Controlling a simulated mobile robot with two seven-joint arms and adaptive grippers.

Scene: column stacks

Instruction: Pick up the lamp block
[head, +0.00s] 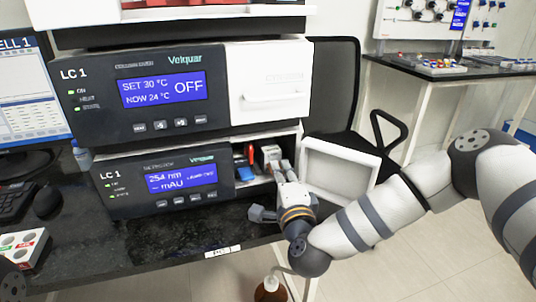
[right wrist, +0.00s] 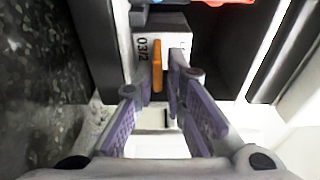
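The lamp block (right wrist: 178,42) is a pale block marked "03/2" with an upright orange tab (right wrist: 157,68). In the head view it appears as a light grey block (head: 270,155) inside the open bay of the lower LC 1 unit. My right gripper (right wrist: 167,78) reaches into the bay mouth, and it also shows in the head view (head: 281,172). Its fingertips are close together on either side of the tab. A narrow gap shows between the tab and the right-hand finger. Exact contact is hard to see. My left gripper is out of view.
The lower unit (head: 162,183) has its white door (head: 340,170) swung open at the right, close to my right arm. A red and blue item (head: 246,158) is left of the block in the bay. A brown bottle (head: 271,290) is below the bench edge.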

